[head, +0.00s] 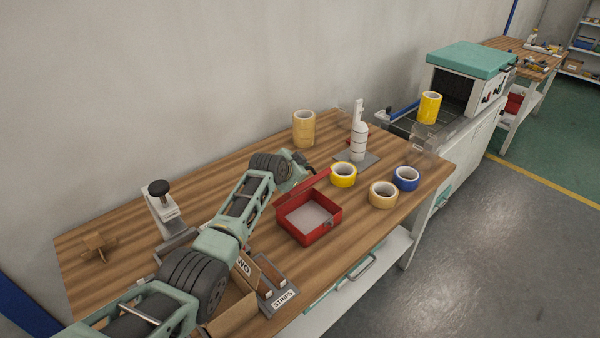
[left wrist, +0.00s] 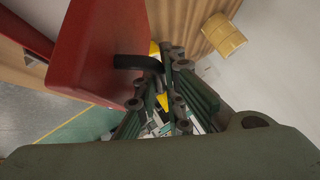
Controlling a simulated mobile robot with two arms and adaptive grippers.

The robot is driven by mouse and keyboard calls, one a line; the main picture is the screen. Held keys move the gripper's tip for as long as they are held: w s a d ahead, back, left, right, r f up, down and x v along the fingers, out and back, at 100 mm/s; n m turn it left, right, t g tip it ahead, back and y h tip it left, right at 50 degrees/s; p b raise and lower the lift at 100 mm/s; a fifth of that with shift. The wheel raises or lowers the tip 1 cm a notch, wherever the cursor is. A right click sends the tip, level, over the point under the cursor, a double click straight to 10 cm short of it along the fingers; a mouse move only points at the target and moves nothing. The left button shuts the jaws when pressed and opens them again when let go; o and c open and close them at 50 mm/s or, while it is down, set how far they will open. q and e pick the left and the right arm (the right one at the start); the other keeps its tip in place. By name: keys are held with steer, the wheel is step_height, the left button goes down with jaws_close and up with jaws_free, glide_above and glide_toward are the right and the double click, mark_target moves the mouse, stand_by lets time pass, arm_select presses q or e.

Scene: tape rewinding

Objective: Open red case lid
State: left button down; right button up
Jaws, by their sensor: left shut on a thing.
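The red case (head: 309,230) sits on the wooden workbench, its grey inside showing. Its red lid (head: 303,188) stands raised at the back edge of the case. My left gripper (head: 305,163) is at the far top edge of the lid. In the left wrist view the lid (left wrist: 98,60) fills the upper left, and a black tab (left wrist: 135,62) reaches from it to the fingers of my left gripper (left wrist: 160,75). The gripper is shut on the lid at this tab; the fingers partly hide the contact. My right gripper is in neither view.
A yellow tape roll (head: 343,175), a tan roll (head: 383,195) and a blue roll (head: 406,178) lie right of the case. A white bottle (head: 359,140) and tan roll stack (head: 304,128) stand behind.

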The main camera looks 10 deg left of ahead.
arm_select(q)
steer(key=shift+s+a+f, duration=0.1)
steer(key=shift+s+f, duration=0.05)
steer(key=shift+f, duration=0.25)
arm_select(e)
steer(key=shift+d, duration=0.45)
arm_select(q)
steer(key=c, duration=2.1)
jaws_free()
steer(key=shift+a+r, duration=0.1)
steer(key=shift+r+p, duration=0.2)
steer(key=shift+p, duration=0.3)
steer(key=p+v, duration=0.1)
steer(key=p, duration=0.2)
steer(key=shift+s+r, duration=0.25)
steer(key=shift+r, duration=0.05)
steer(key=p+v, duration=0.3)
steer(key=p, duration=0.3)
steer(key=shift+s+a+r, duration=0.1)
steer(key=shift+s+r, duration=0.15)
steer(key=shift+s, duration=0.1)
steer(key=shift+s+p, duration=0.2)
steer(key=shift+p, duration=0.25)
steer(key=shift+p+v, duration=0.75)
steer(key=shift+v, duration=0.6)
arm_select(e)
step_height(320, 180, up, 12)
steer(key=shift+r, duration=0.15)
